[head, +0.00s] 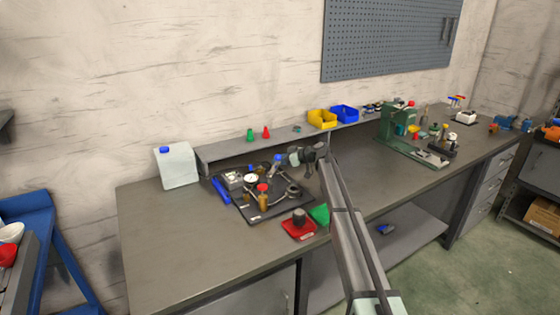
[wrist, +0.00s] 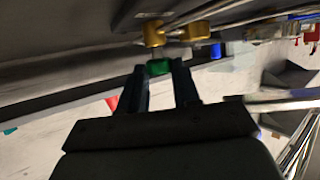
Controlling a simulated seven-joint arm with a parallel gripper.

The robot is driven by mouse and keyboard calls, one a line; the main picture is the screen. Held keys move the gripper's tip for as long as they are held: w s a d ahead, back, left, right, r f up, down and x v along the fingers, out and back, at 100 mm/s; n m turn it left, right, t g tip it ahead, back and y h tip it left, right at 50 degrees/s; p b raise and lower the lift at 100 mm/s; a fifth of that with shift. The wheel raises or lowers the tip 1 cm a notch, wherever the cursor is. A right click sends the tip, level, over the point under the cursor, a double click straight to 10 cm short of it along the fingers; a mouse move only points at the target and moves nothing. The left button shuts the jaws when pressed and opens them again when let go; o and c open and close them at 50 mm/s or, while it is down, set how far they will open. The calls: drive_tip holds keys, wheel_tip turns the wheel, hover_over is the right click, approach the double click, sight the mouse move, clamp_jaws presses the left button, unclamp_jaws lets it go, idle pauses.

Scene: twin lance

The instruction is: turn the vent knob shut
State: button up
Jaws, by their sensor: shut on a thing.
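The vent knob appears in the wrist view as a small green knob (wrist: 159,66) on a brass fitting (wrist: 153,33). My gripper (wrist: 160,72) has its two dark fingers on either side of the knob and is shut on it. In the head view my gripper (head: 288,158) reaches over the back right of a black board (head: 265,212) carrying a round white gauge (head: 251,179) and fittings. The knob cannot be made out there. Its turn position cannot be read.
A bottle with a red cap (head: 262,196) stands on the board's front part. A red tray (head: 299,229) holding a dark round piece and a green item (head: 319,214) sit near the bench's front edge. A white jug (head: 176,166) stands back left. The bench's left front is clear.

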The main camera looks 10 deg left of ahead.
drive_tip(key=shift+s+m+t, duration=0.1)
drive_tip(key=shift+m+t, duration=0.3)
drive_tip(key=shift+t, duration=0.1)
drive_tip(key=o, duration=1)
wheel_tip(320, 180, up, 10)
drive_tip(key=shift+o, duration=0.2)
